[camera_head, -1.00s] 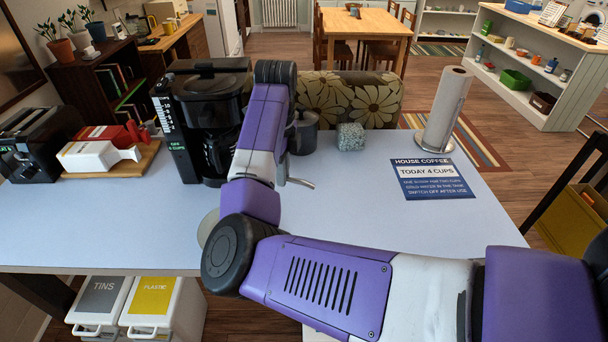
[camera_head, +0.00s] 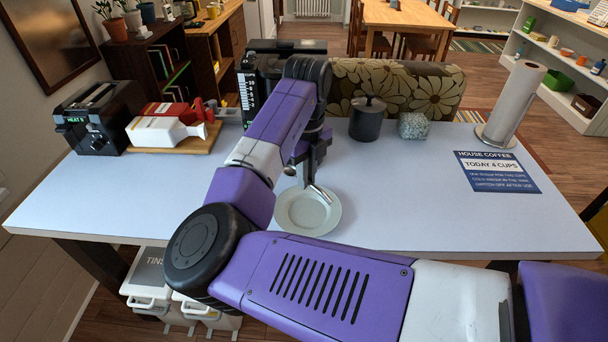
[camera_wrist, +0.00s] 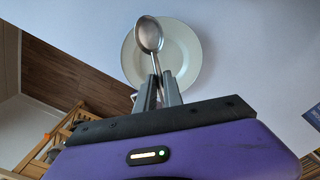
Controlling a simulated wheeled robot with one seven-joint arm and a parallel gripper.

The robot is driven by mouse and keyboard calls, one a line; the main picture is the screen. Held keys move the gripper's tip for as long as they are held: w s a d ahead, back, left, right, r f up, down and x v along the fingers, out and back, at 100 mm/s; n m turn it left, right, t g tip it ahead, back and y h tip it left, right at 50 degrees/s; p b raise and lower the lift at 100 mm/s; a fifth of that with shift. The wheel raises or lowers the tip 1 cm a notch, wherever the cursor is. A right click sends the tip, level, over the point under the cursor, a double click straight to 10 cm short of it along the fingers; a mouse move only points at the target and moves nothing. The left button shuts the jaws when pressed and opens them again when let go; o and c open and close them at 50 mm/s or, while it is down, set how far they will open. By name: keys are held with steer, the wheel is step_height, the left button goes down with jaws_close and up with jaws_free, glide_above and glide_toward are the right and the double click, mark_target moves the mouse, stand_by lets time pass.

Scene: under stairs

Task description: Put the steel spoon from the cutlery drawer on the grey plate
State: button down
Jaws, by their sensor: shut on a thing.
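The steel spoon (camera_wrist: 149,36) is held by its handle in my gripper (camera_wrist: 160,86), with its bowl pointing away from the jaws. The grey plate (camera_wrist: 187,58), pale and round, lies behind the spoon in the wrist view; the bowl overlaps its left part. In the head view the plate (camera_head: 302,222) rests on the table, and my gripper (camera_head: 316,184) is at its far edge, seemingly above it. I cannot tell the exact height of the spoon over the plate. The cutlery drawer is not in view.
A coffee maker (camera_head: 262,65) stands behind my arm, partly hidden. A dark lidded pot (camera_head: 367,120) and a speckled block (camera_head: 413,126) stand behind the plate. A notice (camera_head: 497,171) and a paper towel roll (camera_head: 516,100) are at the right. The tabletop right of the plate is clear.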

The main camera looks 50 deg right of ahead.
steer(key=shift+d+f+b, duration=0.1)
steer(key=shift+f+b, duration=2.4)
steer(key=shift+f, duration=1.4)
steer(key=c, duration=0.9)
jaws_free()
steer(key=shift+r+p, duration=3.15)
steer(key=shift+r, duration=0.95)
steer(key=shift+f, duration=0.1)
